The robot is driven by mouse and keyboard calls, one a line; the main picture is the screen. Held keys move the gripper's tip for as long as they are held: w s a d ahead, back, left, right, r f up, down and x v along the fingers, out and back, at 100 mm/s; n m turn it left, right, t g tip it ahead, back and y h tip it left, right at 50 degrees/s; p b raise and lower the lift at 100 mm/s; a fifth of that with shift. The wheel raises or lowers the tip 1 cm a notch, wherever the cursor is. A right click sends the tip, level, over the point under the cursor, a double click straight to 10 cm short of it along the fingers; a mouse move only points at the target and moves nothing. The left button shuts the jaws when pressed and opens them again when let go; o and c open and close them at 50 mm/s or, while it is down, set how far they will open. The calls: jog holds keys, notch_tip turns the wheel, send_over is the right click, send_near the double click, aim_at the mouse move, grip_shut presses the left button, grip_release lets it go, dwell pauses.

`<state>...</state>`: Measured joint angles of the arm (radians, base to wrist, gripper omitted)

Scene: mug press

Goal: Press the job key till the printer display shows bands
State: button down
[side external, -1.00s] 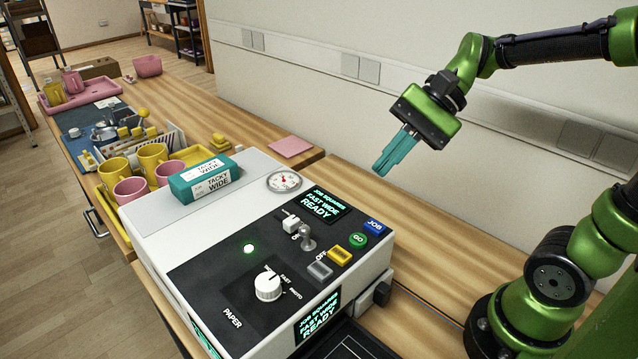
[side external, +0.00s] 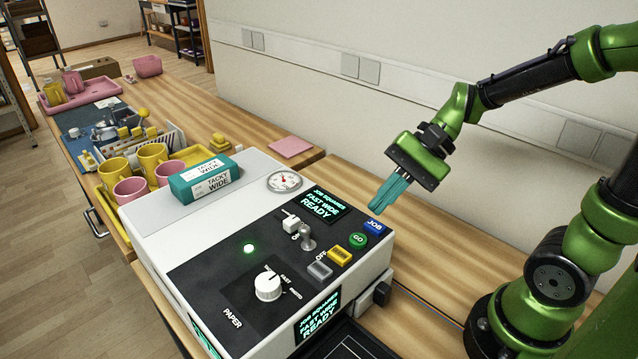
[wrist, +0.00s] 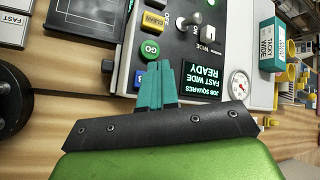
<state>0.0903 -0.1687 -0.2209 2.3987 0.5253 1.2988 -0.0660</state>
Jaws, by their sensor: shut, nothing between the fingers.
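The printer is a white box (side external: 150,235) with a black control panel. Its top display (side external: 317,204) reads "JOB SQUARES FAST WIDE READY"; the same text shows in the wrist view (wrist: 203,79). The blue JOB key (side external: 374,226) sits at the panel's right corner, beside the round green GO key (side external: 357,240). My gripper (side external: 376,211) has teal fingers, shut and empty, with the tips just above and behind the JOB key. In the wrist view the fingers (wrist: 155,68) point at the JOB key (wrist: 139,78) and partly cover it. I cannot tell whether they touch it.
A yellow key (side external: 339,256), a grey key (side external: 319,270), a metal toggle (side external: 307,240) and a white dial (side external: 268,287) share the panel. A teal TACKY WIDE box (side external: 205,180) and a gauge (side external: 284,181) sit on the printer's top. Mugs (side external: 131,190) stand beyond it.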

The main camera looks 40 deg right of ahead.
aim_at(380, 224)
jog(key=shift+f, duration=0.65)
dwell(1.6)
jog(key=shift+f, duration=0.4)
jog(key=shift+f, duration=0.45)
dwell(0.6)
jog(key=shift+r, duration=0.9)
jog(key=shift+r, duration=0.1)
jog(key=shift+r, duration=2.4)
